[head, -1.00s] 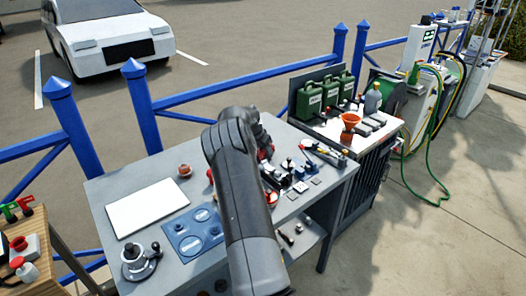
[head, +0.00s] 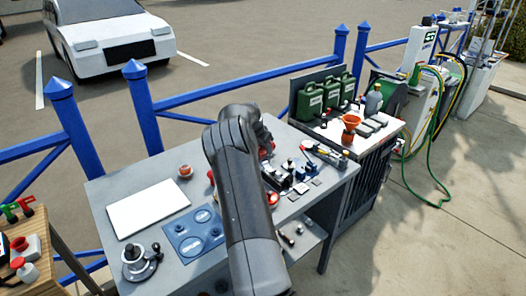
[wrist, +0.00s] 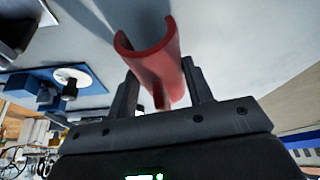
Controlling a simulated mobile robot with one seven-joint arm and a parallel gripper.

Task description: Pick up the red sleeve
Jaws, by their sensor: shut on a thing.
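The red sleeve (wrist: 150,55) is a curved, open-sided shell with a C-shaped end. In the wrist view it sits between the two dark fingers of my gripper (wrist: 160,88), which is shut on it. Its open end points away from the gripper. A grey surface shows behind it; I cannot tell whether the sleeve touches that surface. In the head view my arm hides the gripper and most of what it holds. Small red parts show at the arm's edges there, but I cannot tell which belong to the sleeve.
The grey workbench (head: 100,193) carries a white board (head: 148,208), a blue mat (head: 193,235), a dark round device (head: 137,265) and a small red-brown cup (head: 185,171). Several small tools lie right of my arm. A side cabinet holds green cans (head: 310,101) and an orange funnel (head: 350,121). Blue railing runs behind.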

